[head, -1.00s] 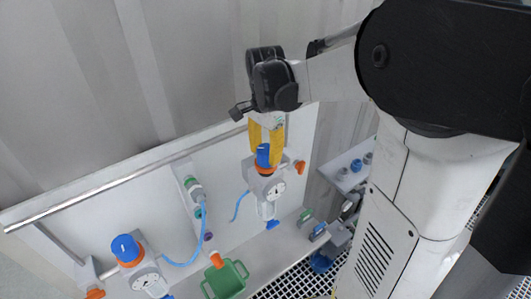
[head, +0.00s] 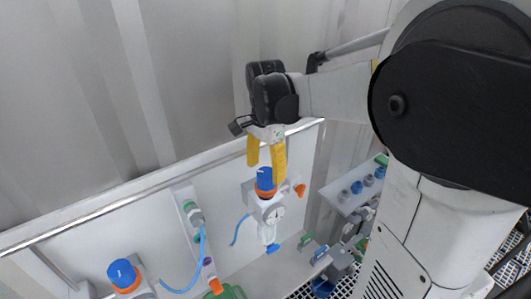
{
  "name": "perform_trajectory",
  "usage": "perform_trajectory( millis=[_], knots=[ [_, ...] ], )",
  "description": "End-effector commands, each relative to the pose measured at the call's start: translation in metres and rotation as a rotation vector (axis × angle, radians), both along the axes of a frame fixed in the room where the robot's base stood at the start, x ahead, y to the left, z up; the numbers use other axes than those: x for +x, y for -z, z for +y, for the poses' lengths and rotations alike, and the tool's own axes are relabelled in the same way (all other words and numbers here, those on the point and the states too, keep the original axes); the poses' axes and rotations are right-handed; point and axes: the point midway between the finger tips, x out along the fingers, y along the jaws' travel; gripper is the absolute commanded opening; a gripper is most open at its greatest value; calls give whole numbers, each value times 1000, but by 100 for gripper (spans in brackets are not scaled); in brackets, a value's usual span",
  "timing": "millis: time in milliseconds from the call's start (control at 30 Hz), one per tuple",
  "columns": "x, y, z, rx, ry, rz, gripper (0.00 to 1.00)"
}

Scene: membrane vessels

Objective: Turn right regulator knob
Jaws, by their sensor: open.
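My gripper (head: 266,171) has yellow fingers pointing down. It is open, with its fingertips at the height of the blue knob. The right finger overlaps the knob's right edge in the picture. Whether either finger touches the knob cannot be told. A second regulator with a blue knob (head: 122,273) is at the lower left, partly cut off by the frame.
A blue hose (head: 201,252) and a valve column (head: 192,215) are between the regulators. A green container (head: 228,293) is at the bottom. A shelf with several blue caps (head: 356,187) is to the right. A metal rail (head: 150,190) runs along the panel's top edge.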

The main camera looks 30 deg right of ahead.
Motion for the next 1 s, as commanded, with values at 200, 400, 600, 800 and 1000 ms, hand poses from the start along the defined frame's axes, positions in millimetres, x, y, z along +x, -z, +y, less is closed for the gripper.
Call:
perform_trajectory(
  millis=[200,400,600,800,1000],
  knots=[
    [0,-51,0,0,0,0,68],
    [0,-84,0,0,0,0,68],
    [0,-95,0,0,0,0,68],
    [0,-95,0,0,0,0,68],
    [0,-94,0,0,0,0,68]
  ],
)
